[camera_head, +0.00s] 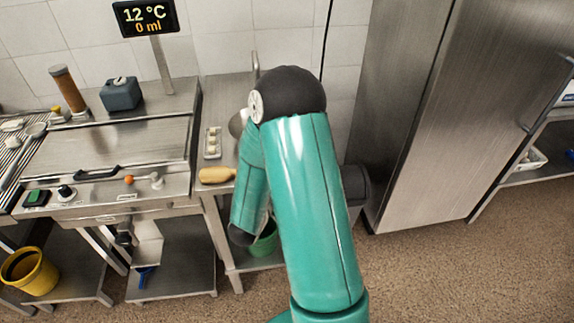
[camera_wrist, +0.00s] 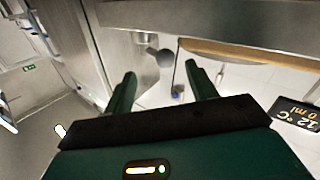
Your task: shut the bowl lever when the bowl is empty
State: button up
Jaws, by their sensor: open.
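The display (camera_head: 148,17) reads 12 °C and 0 ml; it also shows in the wrist view (camera_wrist: 297,115). Below it is a steel unit (camera_head: 120,150) whose front panel has a white lever-like fitting (camera_head: 157,181), an orange knob (camera_head: 129,180) and a black handle (camera_head: 97,174). I cannot tell which is the bowl lever, and I cannot see inside a bowl. In the wrist view my gripper (camera_wrist: 160,69) is open and empty, its green fingers apart. A grey round part (camera_wrist: 164,58) lies beyond the fingertips. My arm hides my gripper in the head view.
A tan bottle-like object (camera_head: 217,175) lies at the side counter's front edge. A green bucket (camera_head: 263,243) is partly behind my arm. A yellow bucket (camera_head: 28,271) stands at lower left. A tall steel cabinet (camera_head: 430,130) stands right. Floor is clear at lower right.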

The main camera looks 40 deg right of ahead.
jog(key=v, duration=0.7)
jog(key=shift+s+a, duration=0.15)
jog(key=shift+a, duration=0.25)
jog(key=shift+c, duration=0.5)
